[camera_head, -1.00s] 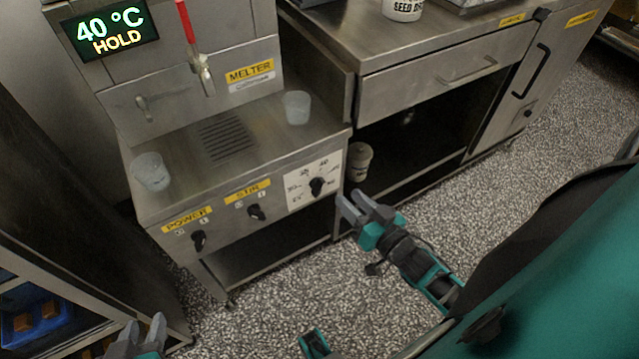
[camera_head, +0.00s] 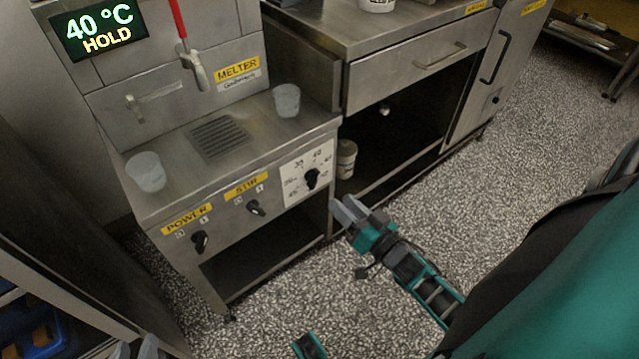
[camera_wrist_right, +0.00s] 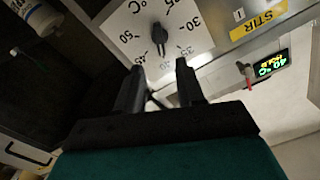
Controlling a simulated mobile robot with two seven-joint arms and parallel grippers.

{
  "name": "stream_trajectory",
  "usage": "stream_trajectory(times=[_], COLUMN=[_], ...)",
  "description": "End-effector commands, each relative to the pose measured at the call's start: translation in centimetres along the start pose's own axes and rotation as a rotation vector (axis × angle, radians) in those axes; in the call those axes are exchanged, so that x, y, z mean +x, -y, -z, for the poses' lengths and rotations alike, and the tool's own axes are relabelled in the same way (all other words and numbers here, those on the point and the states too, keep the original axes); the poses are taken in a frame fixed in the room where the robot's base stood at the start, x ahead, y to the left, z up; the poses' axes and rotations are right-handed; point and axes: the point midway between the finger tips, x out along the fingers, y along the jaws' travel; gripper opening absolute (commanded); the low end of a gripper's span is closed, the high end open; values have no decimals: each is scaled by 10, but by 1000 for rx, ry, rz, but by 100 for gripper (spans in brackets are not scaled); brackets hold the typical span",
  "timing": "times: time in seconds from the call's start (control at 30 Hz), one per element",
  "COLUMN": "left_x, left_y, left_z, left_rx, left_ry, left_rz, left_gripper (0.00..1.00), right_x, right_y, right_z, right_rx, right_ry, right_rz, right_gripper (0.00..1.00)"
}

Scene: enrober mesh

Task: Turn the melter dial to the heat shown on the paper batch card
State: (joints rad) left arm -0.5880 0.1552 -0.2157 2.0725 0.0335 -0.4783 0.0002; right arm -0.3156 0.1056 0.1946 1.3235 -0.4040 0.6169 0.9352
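The melter dial (camera_head: 311,179) is a black knob on a white scale plate at the right end of the melter's front panel. In the right wrist view the dial (camera_wrist_right: 159,38) lies just beyond my fingertips, its narrow end seeming to point near 40. My right gripper (camera_head: 347,212) is open and empty, below and right of the dial, apart from it. In the right wrist view its fingers (camera_wrist_right: 159,68) are spread. My left gripper (camera_head: 135,350) shows only its fingertips at the bottom edge, spread apart and empty. No paper batch card can be made out.
The melter display (camera_head: 98,30) reads 40 °C HOLD. The stir knob (camera_head: 255,208) and power knob (camera_head: 200,241) sit left of the dial. Two translucent cups (camera_head: 286,100) (camera_head: 146,172) stand on the melter top. A steel counter (camera_head: 400,35) adjoins on the right.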

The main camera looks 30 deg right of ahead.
Motion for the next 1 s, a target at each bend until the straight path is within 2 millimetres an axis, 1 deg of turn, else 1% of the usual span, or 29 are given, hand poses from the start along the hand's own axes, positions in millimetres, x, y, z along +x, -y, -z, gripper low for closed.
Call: stream_trajectory(times=[0.03,0.2,0.4,0.5,0.6,0.87,1.0], left_x=[3,7,11,12,12,11,11], left_y=[-1,-2,-2,-2,-2,-2,-2], left_z=[-4,-13,-21,-23,-22,-20,-21], left_rx=[-3,-11,-13,-12,-12,-10,-7], left_ry=[0,3,8,11,11,9,10], left_rz=[0,-1,-1,-2,-3,-3,-4], left_gripper=[38,38,38,38,38,38,38], right_x=[13,49,80,89,93,94,94], right_y=[0,0,0,0,0,0,0], right_z=[-1,-1,-1,-1,-1,0,0], right_rx=[0,1,1,1,0,0,0], right_ry=[-4,-4,-2,0,1,1,1], right_rz=[3,1,2,0,0,0,0], right_gripper=[38,38,38,38,38,38,27])
